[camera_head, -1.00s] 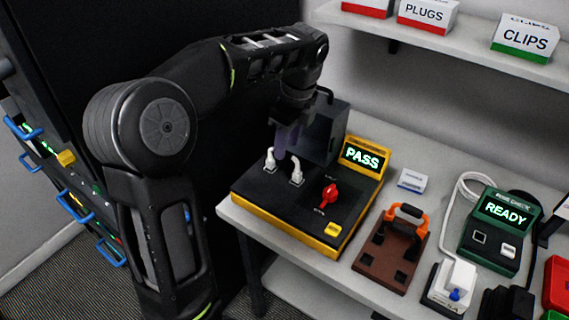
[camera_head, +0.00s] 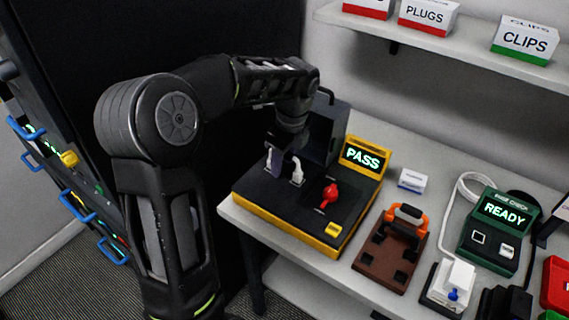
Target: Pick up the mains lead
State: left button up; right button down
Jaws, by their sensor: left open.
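Two white plugs stand in the top of a black and yellow tester (camera_head: 290,230) whose screen reads PASS. The right-hand plug (camera_head: 297,172) shows clearly. The left-hand plug (camera_head: 268,158) is mostly hidden by my left gripper (camera_head: 277,168). My left gripper points down at the left-hand plug, with its fingers beside it or around it; I cannot tell which. It is open. I cannot tell which plug belongs to the mains lead, and no cord shows clearly. My right gripper is not in view.
A red switch (camera_head: 330,195) stands on the tester, with a dark box (camera_head: 326,130) behind. To the right are a brown block with an orange clamp (camera_head: 405,225), a green READY unit (camera_head: 497,235) and a white socket (camera_head: 455,282). A shelf (camera_head: 450,50) holds labelled boxes.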

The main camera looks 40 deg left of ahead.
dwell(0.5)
pick_arm(q)
grip_shut()
dwell(0.5)
